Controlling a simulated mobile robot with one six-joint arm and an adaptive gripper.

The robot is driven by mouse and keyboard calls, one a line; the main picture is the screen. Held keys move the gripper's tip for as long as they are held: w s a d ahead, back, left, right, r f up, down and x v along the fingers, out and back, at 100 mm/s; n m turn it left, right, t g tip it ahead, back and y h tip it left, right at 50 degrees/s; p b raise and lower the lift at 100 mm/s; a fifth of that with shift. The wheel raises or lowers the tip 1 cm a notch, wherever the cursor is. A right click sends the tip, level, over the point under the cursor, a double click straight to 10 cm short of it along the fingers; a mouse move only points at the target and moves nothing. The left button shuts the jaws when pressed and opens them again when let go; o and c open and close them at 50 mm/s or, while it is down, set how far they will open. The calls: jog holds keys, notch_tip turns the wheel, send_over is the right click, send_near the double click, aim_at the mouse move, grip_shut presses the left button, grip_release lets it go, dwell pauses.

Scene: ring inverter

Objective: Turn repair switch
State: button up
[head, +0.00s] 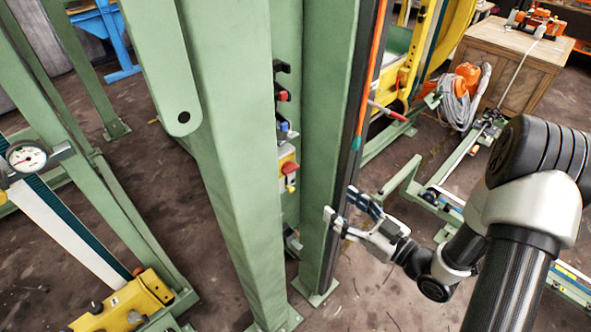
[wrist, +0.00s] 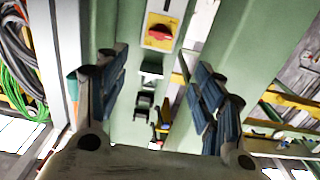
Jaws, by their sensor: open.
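The switch with a red knob on a yellow plate (head: 288,164) is mounted on the inner face of the green machine frame in the head view, partly hidden by a post. In the wrist view the red knob (wrist: 160,32) shows at top centre on its yellow plate. My gripper (head: 344,205) is open and empty, to the right of and lower than the switch in the head view, with a green post between. Its two dark blue-grey padded fingers (wrist: 158,98) stand wide apart in the wrist view, with the red knob in the picture above the gap.
Green upright posts (head: 220,150) flank the switch closely. Other small controls, one red (head: 282,95) and one blue (head: 284,127), sit above it. An orange strip (head: 369,80) runs down the right post. A wooden cabinet (head: 510,60) stands at back right.

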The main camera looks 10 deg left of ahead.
aim_at(293, 170)
jog(key=b+x, duration=0.1)
jog(key=x, duration=1.6)
jog(key=shift+b, duration=0.4)
jog(key=shift+c, duration=0.4)
jog(key=c, duration=1)
